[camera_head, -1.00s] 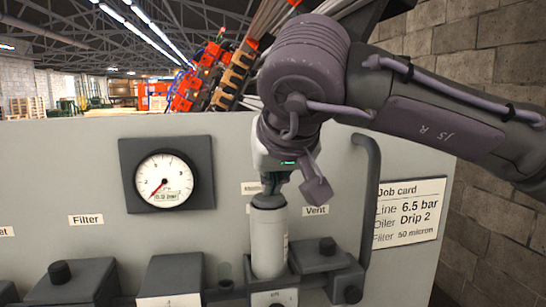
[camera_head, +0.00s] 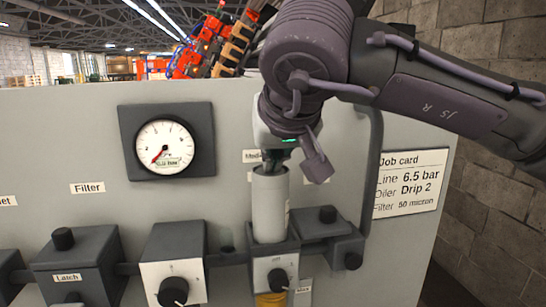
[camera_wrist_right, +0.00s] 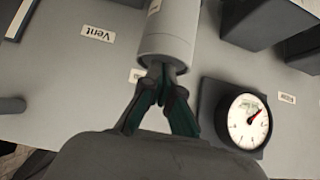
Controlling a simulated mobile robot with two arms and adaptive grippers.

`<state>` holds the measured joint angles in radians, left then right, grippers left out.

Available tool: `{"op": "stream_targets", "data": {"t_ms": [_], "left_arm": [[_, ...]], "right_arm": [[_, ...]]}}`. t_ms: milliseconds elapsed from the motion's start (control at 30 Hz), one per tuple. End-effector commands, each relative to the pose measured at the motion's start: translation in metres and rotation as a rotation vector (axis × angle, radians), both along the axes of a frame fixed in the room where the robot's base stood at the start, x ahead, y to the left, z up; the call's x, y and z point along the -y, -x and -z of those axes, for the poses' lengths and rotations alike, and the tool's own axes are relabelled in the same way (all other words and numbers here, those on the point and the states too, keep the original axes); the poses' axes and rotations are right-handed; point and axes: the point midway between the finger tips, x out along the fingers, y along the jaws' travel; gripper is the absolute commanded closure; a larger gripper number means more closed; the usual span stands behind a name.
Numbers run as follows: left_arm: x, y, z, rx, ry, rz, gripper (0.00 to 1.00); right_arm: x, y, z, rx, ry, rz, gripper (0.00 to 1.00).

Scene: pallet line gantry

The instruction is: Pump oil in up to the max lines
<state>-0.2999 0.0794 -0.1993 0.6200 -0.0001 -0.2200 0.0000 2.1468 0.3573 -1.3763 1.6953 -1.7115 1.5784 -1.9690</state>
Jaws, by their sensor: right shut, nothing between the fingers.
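A pale upright cylinder (camera_head: 269,208) stands in a dark block with a round knob (camera_head: 278,280) on the panel. An amber part (camera_head: 271,300) shows below that block, cut off by the frame's lower edge; no max line can be made out. My right gripper (camera_head: 273,166) is shut and empty, pointing down at the cylinder's top. The right wrist view shows its closed fingertips (camera_wrist_right: 161,72) at the end of the cylinder (camera_wrist_right: 168,35); whether they touch cannot be told. My left gripper is out of view.
A round gauge (camera_head: 165,147) with a red needle is left of the cylinder. A white-faced block with a knob (camera_head: 174,291) and a block labelled Latch (camera_head: 75,270) stand further left. A vertical pipe (camera_head: 373,170) and a job card (camera_head: 410,183) are at the right.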

Motion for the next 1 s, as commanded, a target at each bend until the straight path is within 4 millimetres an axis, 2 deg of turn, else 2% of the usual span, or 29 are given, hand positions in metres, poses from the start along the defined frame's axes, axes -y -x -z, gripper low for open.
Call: {"op": "stream_targets", "data": {"t_ms": [33, 633, 833, 867, 1000], "left_arm": [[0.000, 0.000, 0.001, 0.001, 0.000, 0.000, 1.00], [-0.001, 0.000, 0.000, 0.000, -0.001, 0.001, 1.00], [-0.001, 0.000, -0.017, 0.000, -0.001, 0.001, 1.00], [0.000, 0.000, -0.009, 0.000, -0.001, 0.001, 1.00], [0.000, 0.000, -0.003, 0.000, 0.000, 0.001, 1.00]], "right_arm": [[0.000, 0.001, 0.007, -0.014, 0.009, -0.002, 1.00], [-0.001, 0.001, 0.008, -0.019, 0.013, -0.002, 1.00], [0.000, 0.001, -0.018, -0.015, 0.010, -0.001, 1.00], [-0.001, 0.001, -0.018, -0.014, 0.008, -0.001, 1.00], [-0.001, 0.001, -0.047, -0.008, 0.005, 0.000, 1.00]]}}
